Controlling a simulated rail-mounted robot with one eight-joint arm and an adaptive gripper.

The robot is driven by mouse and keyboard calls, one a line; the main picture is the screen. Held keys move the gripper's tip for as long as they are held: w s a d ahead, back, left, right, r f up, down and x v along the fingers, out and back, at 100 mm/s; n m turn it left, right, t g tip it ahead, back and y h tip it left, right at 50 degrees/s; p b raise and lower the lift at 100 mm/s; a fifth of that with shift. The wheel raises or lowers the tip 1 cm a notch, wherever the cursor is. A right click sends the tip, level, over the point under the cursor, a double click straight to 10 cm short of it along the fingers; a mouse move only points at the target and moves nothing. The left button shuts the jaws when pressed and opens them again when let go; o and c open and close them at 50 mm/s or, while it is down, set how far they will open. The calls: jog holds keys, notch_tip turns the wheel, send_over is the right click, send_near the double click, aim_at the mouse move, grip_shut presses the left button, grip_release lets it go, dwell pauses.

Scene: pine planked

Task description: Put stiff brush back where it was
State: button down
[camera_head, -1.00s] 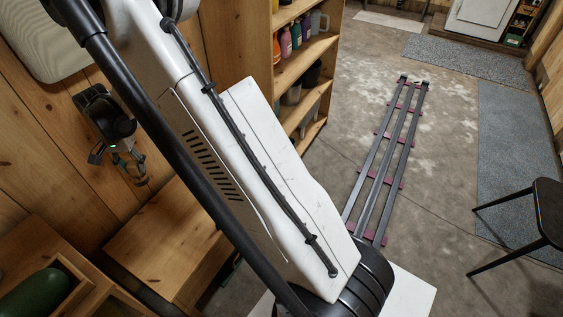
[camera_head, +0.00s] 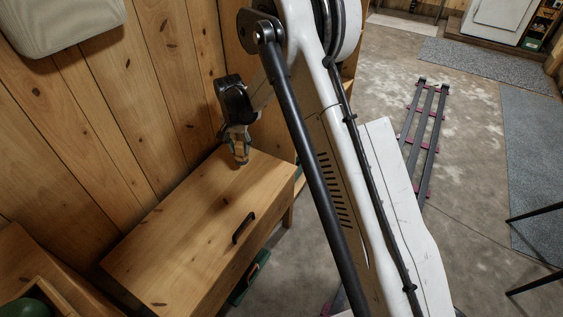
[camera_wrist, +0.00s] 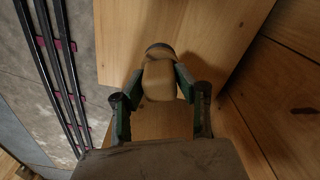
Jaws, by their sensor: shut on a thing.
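My gripper (camera_head: 236,134) is over the far end of the low wooden cabinet (camera_head: 175,225), close to the plank wall. It is shut on the stiff brush (camera_head: 240,153), which shows as a small tan wooden piece below the fingers. In the wrist view, the two dark green fingers of my gripper (camera_wrist: 161,82) clamp the brush's pale wooden body (camera_wrist: 158,72) from both sides. A dark rounded part shows at its far end. The bristles cannot be made out. The brush is over or near the cabinet top; whether it touches is unclear.
The cabinet top is otherwise bare, with a black handle (camera_head: 243,228) on its front. The plank wall (camera_head: 85,140) stands close behind. A wooden box with a green object (camera_head: 28,312) is at the lower left. A rail track (camera_head: 424,135) lies on the floor at right.

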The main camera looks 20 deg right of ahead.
jog(key=shift+w+d+f+b, duration=0.7)
jog(key=shift+w+d+f, duration=0.3)
jog(key=shift+d+f, duration=0.75)
jog(key=shift+w+d+f+b, duration=0.7)
jog(key=shift+w+d+f, duration=0.25)
jog(key=shift+d+f, duration=0.75)
jog(key=shift+w+d+f+b, duration=0.7)
jog(key=shift+w+d+f, duration=0.3)
jog(key=shift+d+f, duration=0.75)
jog(key=shift+a+f, duration=0.25)
jog(key=shift+a, duration=0.05)
jog(key=shift+f, duration=0.15)
jog(key=c, duration=1.3)
grip_release()
